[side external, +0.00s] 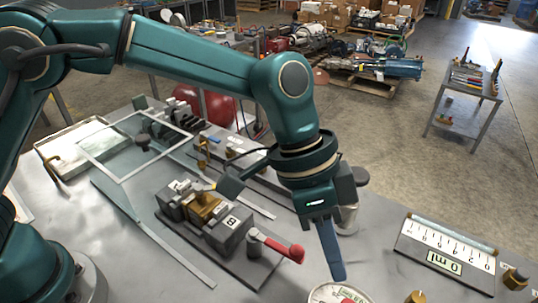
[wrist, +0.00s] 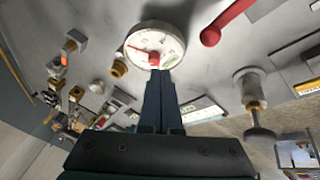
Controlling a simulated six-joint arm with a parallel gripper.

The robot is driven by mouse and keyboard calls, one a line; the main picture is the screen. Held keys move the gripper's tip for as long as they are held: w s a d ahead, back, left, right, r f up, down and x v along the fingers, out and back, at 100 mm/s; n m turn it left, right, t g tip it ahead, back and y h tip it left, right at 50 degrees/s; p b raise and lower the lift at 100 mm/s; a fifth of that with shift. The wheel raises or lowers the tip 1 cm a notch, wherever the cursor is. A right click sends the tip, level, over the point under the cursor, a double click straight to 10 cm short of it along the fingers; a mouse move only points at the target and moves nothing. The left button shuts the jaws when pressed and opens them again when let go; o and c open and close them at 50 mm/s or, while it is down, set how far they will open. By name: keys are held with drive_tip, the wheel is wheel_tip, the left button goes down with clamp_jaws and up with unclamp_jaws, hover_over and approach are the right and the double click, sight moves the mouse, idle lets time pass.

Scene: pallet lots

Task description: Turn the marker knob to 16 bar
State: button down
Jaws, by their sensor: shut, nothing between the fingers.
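A round white gauge dial (wrist: 168,40) with a dark scale shows at the top middle of the wrist view. Its near part is cut off at the bottom edge of the side view (side external: 322,293). A small red knob (wrist: 153,58) sits on the dial face, with a red pointer mark to its left; I cannot read the value. My gripper (wrist: 162,74) is shut and empty, its blue fingers pointing at the dial's lower edge near the red knob. In the side view my gripper (side external: 337,274) points down just above the dial; contact cannot be told.
A white scale plate (side external: 448,250) and brass fittings (side external: 516,278) lie to the right. A framed tray (side external: 85,145) is at the far left.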

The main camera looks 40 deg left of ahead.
sight(324, 297)
drive_tip(key=shift+w+r, duration=0.2)
drive_tip(key=shift+r, duration=0.45)
drive_tip(key=shift+s+d+f, duration=0.2)
drive_tip(key=shift+s+f, duration=0.4)
drive_tip(key=shift+f, duration=0.25)
drive_tip(key=shift+s+d+f, duration=0.2)
drive_tip(key=shift+s+f, duration=0.35)
drive_tip(key=shift+f, duration=0.35)
drive_tip(key=shift+s+d+f, duration=0.2)
drive_tip(key=shift+s+f, duration=0.4)
drive_tip(key=shift+f, duration=0.25)
drive_tip(key=shift+w+d, duration=0.2)
drive_tip(key=shift+w, duration=0.05)
drive_tip(key=shift+w+a+f, duration=0.3)
drive_tip(key=shift+w+a, duration=0.15)
drive_tip(key=shift+w, duration=0.25)
drive_tip(key=shift+a, duration=0.1)
